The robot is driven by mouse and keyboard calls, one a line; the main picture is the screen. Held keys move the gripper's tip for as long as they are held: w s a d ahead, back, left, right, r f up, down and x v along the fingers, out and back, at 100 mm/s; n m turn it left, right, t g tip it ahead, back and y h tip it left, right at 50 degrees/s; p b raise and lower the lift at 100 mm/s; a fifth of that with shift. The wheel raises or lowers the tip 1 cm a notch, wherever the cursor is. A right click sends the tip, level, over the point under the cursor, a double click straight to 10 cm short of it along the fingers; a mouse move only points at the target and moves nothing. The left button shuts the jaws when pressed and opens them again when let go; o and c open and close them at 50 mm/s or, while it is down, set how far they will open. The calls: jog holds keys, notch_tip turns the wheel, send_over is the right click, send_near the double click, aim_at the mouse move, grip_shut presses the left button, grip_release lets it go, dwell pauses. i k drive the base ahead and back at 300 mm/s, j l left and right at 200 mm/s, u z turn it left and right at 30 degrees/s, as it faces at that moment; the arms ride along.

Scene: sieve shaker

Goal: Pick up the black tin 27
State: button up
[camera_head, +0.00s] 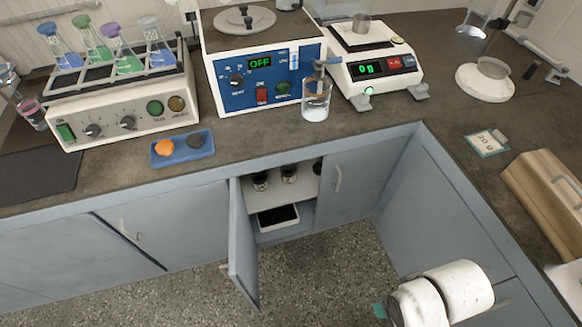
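Three small dark tins stand on the upper shelf inside an open cupboard under the bench: a left tin (260,181), a middle tin (289,174) and a right tin (318,167) partly hidden by the cupboard's right door. The left and middle tins have pale markings too small to read, so I cannot tell which is tin 27. Part of my white arm (455,290) shows at the bottom right, apart from the cupboard. My gripper is out of view.
The cupboard's left door (243,245) stands open into the room; its right door (345,185) is shut. A white tray (278,224) with a black inside sits below the shelf. Bench apparatus (265,75) stands above.

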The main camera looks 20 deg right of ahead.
aim_at(289, 172)
jog(key=i+u, duration=0.25)
jog(key=i, duration=0.2)
jog(key=i+l+u, duration=0.25)
jog(key=i, duration=0.2)
